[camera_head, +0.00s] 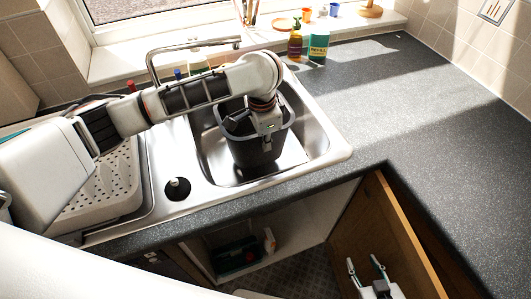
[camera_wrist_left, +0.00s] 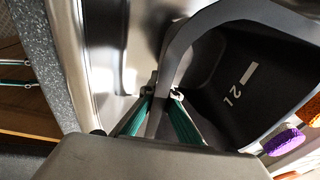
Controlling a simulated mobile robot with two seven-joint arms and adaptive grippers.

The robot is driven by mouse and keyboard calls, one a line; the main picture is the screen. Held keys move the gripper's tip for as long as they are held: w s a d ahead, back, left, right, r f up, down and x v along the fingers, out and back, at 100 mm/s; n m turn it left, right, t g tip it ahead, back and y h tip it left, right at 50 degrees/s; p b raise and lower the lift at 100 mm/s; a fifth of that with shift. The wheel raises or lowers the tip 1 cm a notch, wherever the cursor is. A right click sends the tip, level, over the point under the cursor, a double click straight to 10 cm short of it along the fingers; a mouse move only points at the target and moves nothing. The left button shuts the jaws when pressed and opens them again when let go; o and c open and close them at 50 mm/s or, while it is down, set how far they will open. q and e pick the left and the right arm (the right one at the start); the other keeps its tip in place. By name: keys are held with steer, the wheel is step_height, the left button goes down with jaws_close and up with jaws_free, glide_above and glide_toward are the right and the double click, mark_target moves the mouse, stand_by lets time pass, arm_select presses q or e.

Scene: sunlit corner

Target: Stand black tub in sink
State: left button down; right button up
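The black tub (camera_head: 258,153) with a grey rim is upright inside the steel sink basin (camera_head: 310,140). I cannot tell whether its base touches the sink floor. My right gripper (camera_head: 366,266) is open and empty, low in front of the counter, near the cupboard door.
A tap (camera_head: 195,45) arches behind the basin. Bottles (camera_head: 318,46) stand behind the sink at right. The right counter (camera_head: 400,110) is clear. A wooden cupboard door (camera_head: 385,235) stands open below.

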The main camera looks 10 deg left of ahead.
mark_target(266, 154)
arm_select(q)
steer(key=shift+w+f, duration=0.1)
steer(key=shift+f, duration=2.5)
steer(key=c, duration=2.3)
jaws_free()
steer(key=r, duration=0.3)
steer(key=s+r, duration=0.1)
steer(key=r, duration=0.6)
steer(key=shift+s+a+r, duration=0.1)
steer(key=shift+s+r, duration=0.1)
steer(key=shift+r, duration=0.2)
steer(key=shift+s+r, duration=0.2)
steer(key=shift+r, duration=0.45)
